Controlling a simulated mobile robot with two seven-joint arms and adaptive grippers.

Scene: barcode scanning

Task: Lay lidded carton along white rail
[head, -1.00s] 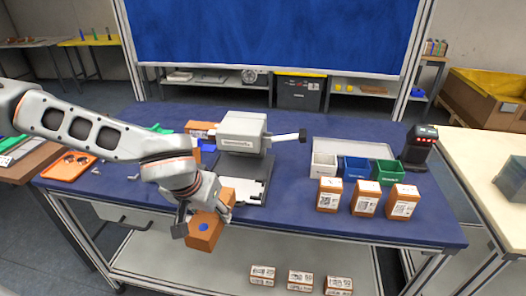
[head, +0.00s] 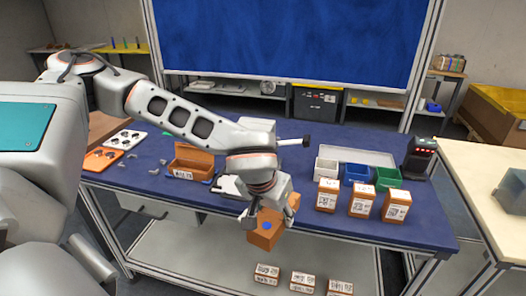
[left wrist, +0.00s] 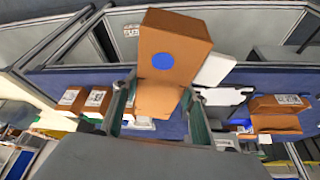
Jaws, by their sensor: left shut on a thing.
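My left gripper (head: 268,212) is shut on an orange-brown carton (head: 265,232) with a blue dot on its face. It holds the carton tilted, over the table's front edge. In the left wrist view the carton (left wrist: 176,45) sits at and beyond the fingertips (left wrist: 158,92), with a flap-like lower part between the fingers. Another brown carton (head: 192,163) with a raised lid and a label stands on the table to the left. A white flat piece (head: 230,186) shows partly behind my wrist; I cannot tell whether it is the white rail. My right gripper is not in view.
Three labelled cartons (head: 362,202) stand at the right front, before white, blue and green bins (head: 356,172). A black scanner-like device (head: 419,158) stands behind at right. Orange and white trays (head: 103,160) and small grey parts lie at left. More cartons (head: 302,281) sit on the lower shelf.

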